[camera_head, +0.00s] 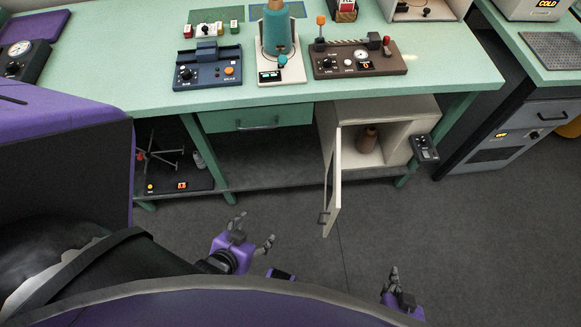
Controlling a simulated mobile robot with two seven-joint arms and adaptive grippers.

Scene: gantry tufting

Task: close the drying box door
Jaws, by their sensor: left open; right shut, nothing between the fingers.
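The drying box (384,108) is a pale cabinet under the green workbench, on its lower shelf. Its door (333,183) stands wide open, swung out toward me on its left side, with a dark handle (323,218) near its free edge. A brown bottle-like object (367,139) stands inside the box. My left gripper (254,230) is open and empty, to the left of the door and apart from it. My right gripper (394,275) is shut and empty, low in the view, to the right of and below the door.
A dark control unit (425,148) is on the box's right side. The green bench (450,75) holds a blue device (208,68), a teal cone (277,32) and a brown panel (360,60). A grey cabinet (510,130) stands right. The floor before the box is clear.

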